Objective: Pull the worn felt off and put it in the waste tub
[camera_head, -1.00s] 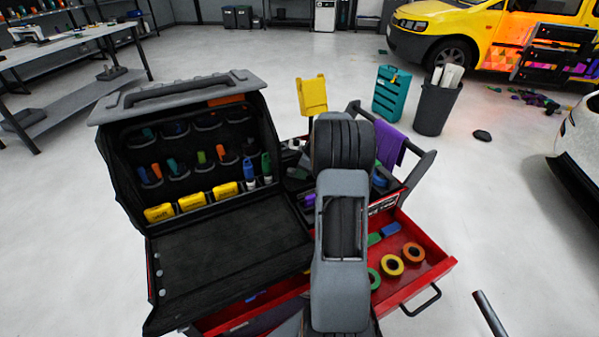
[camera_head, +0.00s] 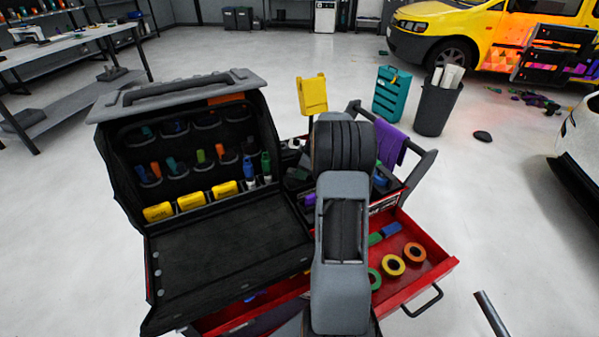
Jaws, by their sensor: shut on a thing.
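My grey and black arm (camera_head: 341,290) reaches forward over the tool cart in the middle of the view. My gripper is hidden behind the arm, so neither its jaws nor anything in them shows. I cannot make out the worn felt; it may be hidden behind the arm or too small to tell. A dark bin (camera_head: 434,113) with white rolls standing in it is on the floor behind the cart, to the right. I cannot tell whether it is the waste tub. No other tub is clear.
An open black tool case (camera_head: 222,270) lies left of my arm. The red drawer (camera_head: 432,262) is pulled out at right, with tape rolls (camera_head: 393,265) inside. A purple cloth (camera_head: 389,143) hangs on the cart's rail. A teal container (camera_head: 391,92) and yellow holder (camera_head: 313,96) stand behind.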

